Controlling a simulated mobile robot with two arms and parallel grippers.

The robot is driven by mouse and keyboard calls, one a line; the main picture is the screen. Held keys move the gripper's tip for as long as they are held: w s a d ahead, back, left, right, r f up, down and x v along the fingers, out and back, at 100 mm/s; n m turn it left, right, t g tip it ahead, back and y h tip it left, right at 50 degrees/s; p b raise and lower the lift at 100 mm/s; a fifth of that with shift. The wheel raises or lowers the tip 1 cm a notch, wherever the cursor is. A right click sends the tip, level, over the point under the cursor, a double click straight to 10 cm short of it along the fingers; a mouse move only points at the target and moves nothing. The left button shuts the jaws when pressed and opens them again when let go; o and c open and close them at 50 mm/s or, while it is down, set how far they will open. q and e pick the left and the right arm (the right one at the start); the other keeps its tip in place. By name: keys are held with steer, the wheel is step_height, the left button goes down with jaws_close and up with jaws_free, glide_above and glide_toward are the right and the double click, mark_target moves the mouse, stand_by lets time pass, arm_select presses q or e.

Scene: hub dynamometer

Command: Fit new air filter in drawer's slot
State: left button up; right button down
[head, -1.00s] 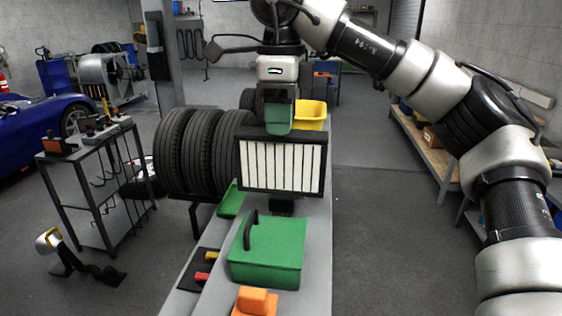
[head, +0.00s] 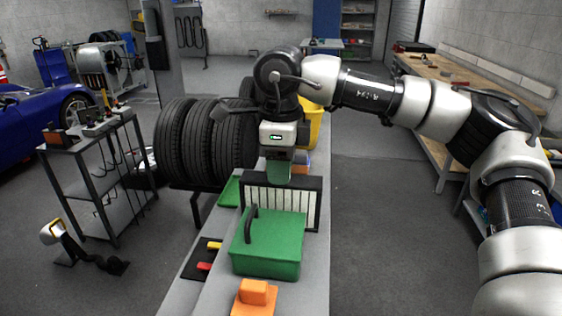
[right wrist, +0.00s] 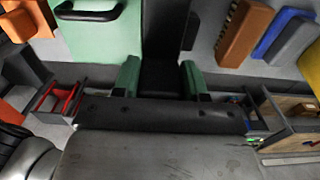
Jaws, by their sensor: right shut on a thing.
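The air filter (head: 287,193) is a black frame with white pleats, upright above or at the grey bench; its lower part is hidden behind a green box. My right gripper (head: 291,168), with green fingers, is shut on the filter's top edge. In the right wrist view the filter's dark frame (right wrist: 165,50) runs between the fingers (right wrist: 163,80). I cannot tell whether its bottom edge touches anything. I cannot make out the drawer or its slot. My left gripper is not in view.
The green box (head: 268,246) with a black handle stands just in front of the filter. An orange block (head: 254,296) lies nearer. Tires (head: 205,145) stand left of the bench (head: 195,290); a yellow bin (head: 314,128) is behind.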

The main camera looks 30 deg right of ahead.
steer(key=shift+f, duration=0.2)
steer(key=c, duration=0.6)
jaws_free()
steer(key=shift+r, duration=0.1)
